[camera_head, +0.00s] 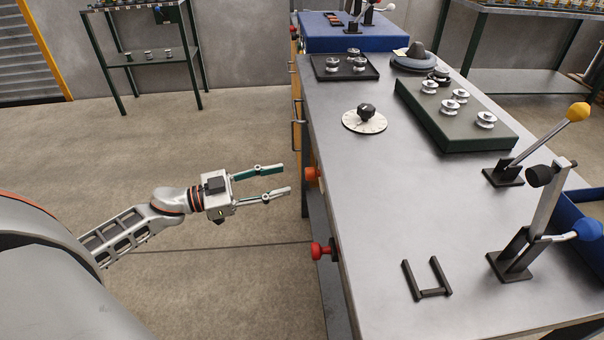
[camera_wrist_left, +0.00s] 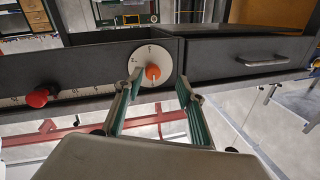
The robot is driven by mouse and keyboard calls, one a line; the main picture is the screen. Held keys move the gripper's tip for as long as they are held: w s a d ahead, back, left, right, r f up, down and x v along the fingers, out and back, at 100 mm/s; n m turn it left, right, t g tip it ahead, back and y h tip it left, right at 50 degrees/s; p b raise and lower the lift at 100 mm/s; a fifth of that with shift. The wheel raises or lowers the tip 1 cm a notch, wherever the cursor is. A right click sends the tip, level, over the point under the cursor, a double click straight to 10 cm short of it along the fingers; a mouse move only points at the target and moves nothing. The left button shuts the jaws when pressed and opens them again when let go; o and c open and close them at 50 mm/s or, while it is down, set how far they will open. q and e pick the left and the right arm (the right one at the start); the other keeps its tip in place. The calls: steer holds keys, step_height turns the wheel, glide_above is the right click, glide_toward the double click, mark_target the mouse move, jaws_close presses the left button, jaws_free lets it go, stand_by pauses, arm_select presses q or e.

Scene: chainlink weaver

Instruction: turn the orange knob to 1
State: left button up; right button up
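The orange knob (camera_head: 312,174) sticks out from the side of the grey workbench in the head view. In the left wrist view the orange knob (camera_wrist_left: 152,72) sits at the middle of a round white dial (camera_wrist_left: 144,54) on the dark bench front. The marks on the dial are too small to read. My left gripper (camera_head: 286,179) is open and empty, pointing at the knob with a short gap before it. In the left wrist view the fingers of my left gripper (camera_wrist_left: 159,86) are spread below and to either side of the knob. My right gripper is not in view.
A red knob (camera_head: 320,250) sticks out of the same bench side, nearer. A drawer with a metal handle (camera_wrist_left: 262,62) lies right of the dial. On the workbench (camera_head: 380,200) stand a black-knobbed dial (camera_head: 365,119), a dark bracket (camera_head: 428,293) and levers. The floor beside it is clear.

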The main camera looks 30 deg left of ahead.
mark_target(311, 174)
arm_select(q)
steer(key=w+d+r+m+g+h, duration=0.1)
steer(key=w+d+g+h, duration=0.1)
steer(key=w+d, duration=0.2)
steer(key=shift+d+r+b, duration=0.3)
steer(key=shift+d, duration=0.3)
jaws_close()
